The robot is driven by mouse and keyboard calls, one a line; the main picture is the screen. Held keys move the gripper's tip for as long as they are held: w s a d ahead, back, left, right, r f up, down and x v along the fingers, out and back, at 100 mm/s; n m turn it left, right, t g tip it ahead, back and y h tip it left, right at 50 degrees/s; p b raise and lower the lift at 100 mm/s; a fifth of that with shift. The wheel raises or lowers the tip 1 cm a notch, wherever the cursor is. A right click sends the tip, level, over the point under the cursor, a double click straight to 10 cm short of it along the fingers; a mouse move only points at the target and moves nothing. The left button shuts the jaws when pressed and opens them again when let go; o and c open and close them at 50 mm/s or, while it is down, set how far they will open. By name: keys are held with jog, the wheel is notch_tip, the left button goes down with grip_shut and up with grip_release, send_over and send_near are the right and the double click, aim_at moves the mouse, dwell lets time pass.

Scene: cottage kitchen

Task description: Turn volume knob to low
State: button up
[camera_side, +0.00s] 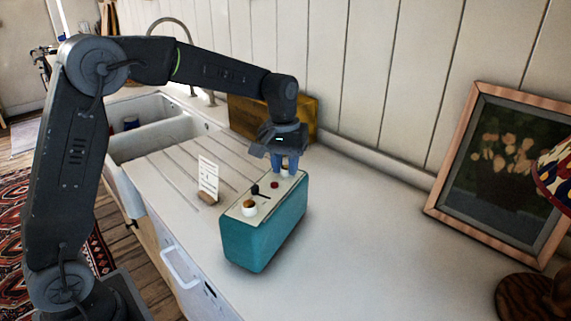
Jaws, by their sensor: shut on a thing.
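A teal box with a cream top panel (265,230) stands on the white counter. On its top are a cream knob with a brown cap (249,208) at the near end, a black lever (257,191) in the middle and a small red button (274,184). My gripper (288,168) points down over the far end of the panel, its blue fingers shut on a pale knob there. The fingers hide most of this knob, so its pointer and any marks around it cannot be read. No label shows which knob is for volume.
A small white card in a wooden holder (208,180) stands left of the box. A yellow-brown box (245,117) is behind my gripper by the wall. A framed picture (505,165) and a lamp (540,295) are at right. The counter between is clear.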

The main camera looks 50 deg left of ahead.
aim_at(282, 167)
jog(key=shift+n, duration=1)
jog(key=o, duration=0.9)
jog(key=shift+r, duration=0.1)
jog(key=r, duration=1.3)
jog(key=shift+s+a+r, duration=0.25)
jog(key=shift+r, duration=0.05)
